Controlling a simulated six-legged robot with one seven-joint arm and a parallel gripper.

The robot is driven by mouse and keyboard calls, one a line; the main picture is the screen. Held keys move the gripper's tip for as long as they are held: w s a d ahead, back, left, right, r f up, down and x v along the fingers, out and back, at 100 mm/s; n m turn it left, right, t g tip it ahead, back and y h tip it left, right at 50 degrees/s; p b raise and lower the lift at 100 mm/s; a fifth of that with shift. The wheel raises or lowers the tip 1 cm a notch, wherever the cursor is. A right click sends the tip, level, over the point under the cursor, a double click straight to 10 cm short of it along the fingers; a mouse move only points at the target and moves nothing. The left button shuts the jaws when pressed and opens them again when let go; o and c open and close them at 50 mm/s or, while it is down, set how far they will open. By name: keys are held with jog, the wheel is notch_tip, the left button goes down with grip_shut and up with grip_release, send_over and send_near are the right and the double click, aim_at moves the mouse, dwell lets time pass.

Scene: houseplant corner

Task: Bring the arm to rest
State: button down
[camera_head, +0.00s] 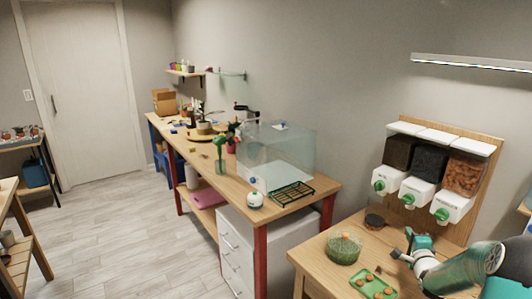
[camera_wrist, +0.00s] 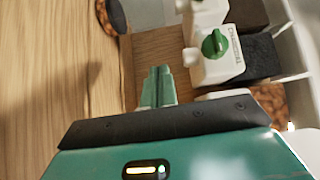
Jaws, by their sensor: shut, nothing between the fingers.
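My gripper (camera_head: 409,243) is at the lower right in the head view, at the end of my teal and white arm. It is over the right-hand wooden table (camera_head: 312,259), in front of the dispensers. In the wrist view the gripper's fingers (camera_wrist: 158,85) are together, with nothing between them. They point toward the wooden dispenser board and a white dispenser outlet with a green knob (camera_wrist: 214,43).
Three dispensers (camera_head: 430,165) stand at the back of the table. A glass bowl of green stuff (camera_head: 344,248), a green tray with brown pieces (camera_head: 374,285) and a dark round lid (camera_head: 375,221) are near my gripper. A glass tank (camera_head: 276,157) stands on the long bench. The floor is clear at left.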

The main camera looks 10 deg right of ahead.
jog(key=s+a+r+n+g, duration=0.2)
jog(key=a+r+n, duration=0.15)
jog(key=a, duration=0.35)
jog(key=s+a+r+n+g+y, duration=0.1)
jog(key=s+a+r+n+g, duration=0.15)
jog(key=a+r, duration=0.4)
jog(key=s+a+r+n+g, duration=0.1)
jog(key=a+r+n, duration=0.25)
jog(key=a, duration=0.45)
jog(key=s+a+n+g+y, duration=0.2)
jog(key=s+a+n, duration=0.3)
jog(key=s+a, duration=0.4)
jog(key=s+a+n+g+y, duration=0.2)
jog(key=s+a+n+g, duration=0.2)
jog(key=s+a, duration=0.6)
jog(key=s+n, duration=0.2)
jog(key=s, duration=0.6)
jog(key=shift+s, duration=0.2)
jog(key=shift+a, duration=0.1)
